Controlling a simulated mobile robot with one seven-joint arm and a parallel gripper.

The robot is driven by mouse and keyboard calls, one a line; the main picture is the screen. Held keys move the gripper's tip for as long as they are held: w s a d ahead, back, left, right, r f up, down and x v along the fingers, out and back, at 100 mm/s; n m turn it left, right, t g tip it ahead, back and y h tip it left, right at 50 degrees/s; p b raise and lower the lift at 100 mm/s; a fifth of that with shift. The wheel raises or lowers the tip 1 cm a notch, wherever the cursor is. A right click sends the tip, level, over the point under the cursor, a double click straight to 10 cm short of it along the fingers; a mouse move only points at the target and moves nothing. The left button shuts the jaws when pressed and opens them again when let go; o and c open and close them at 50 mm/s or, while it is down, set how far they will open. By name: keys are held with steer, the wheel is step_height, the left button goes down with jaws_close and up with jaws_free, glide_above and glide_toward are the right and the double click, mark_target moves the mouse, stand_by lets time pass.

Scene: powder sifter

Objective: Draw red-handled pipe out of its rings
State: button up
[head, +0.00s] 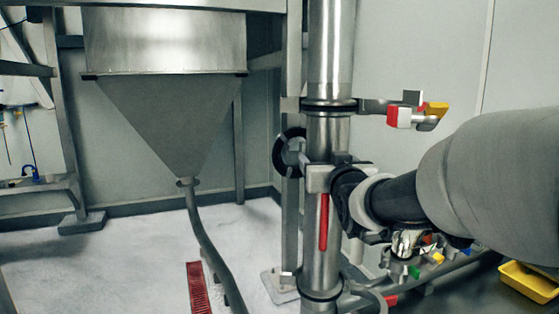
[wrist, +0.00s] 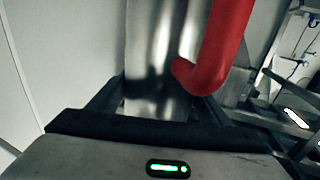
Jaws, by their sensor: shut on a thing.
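The steel pipe (head: 328,150) with the red handle (head: 323,222) stands upright right of centre in the head view. An upper ring (head: 328,106) and a lower ring (head: 320,294) are around it. My gripper (head: 322,178) is at the pipe between the rings, just above the hanging handle. In the wrist view, my gripper's dark fingers (wrist: 160,103) lie on both sides of the pipe (wrist: 160,45), and the red handle (wrist: 222,45) shows at the right. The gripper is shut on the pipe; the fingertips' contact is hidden.
A steel hopper (head: 165,120) with a hose (head: 205,240) stands at the left. A clamp with red and yellow ends (head: 410,112) sticks out right of the upper ring. Metal fittings (head: 408,258) crowd the lower right, near a yellow tray (head: 530,282). A red grate (head: 197,288) lies on the floor.

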steer(key=shift+s+a+r+b, duration=0.15)
steer(key=shift+s+a+b, duration=0.1)
steer(key=shift+s+b, duration=0.7)
steer(key=shift+s+a+r+b, duration=0.2)
steer(key=shift+s+b, duration=0.3)
steer(key=shift+s, duration=0.8)
steer(key=shift+s+a+r+b, duration=0.1)
steer(key=shift+s+a+b, duration=0.15)
steer(key=shift+s+b, duration=0.7)
stand_by(1.9)
steer(key=shift+s, duration=0.3)
steer(key=s+a+b, duration=0.1)
steer(key=s+a, duration=0.1)
steer(key=s, duration=0.6)
steer(key=shift+s+b, duration=0.4)
stand_by(0.9)
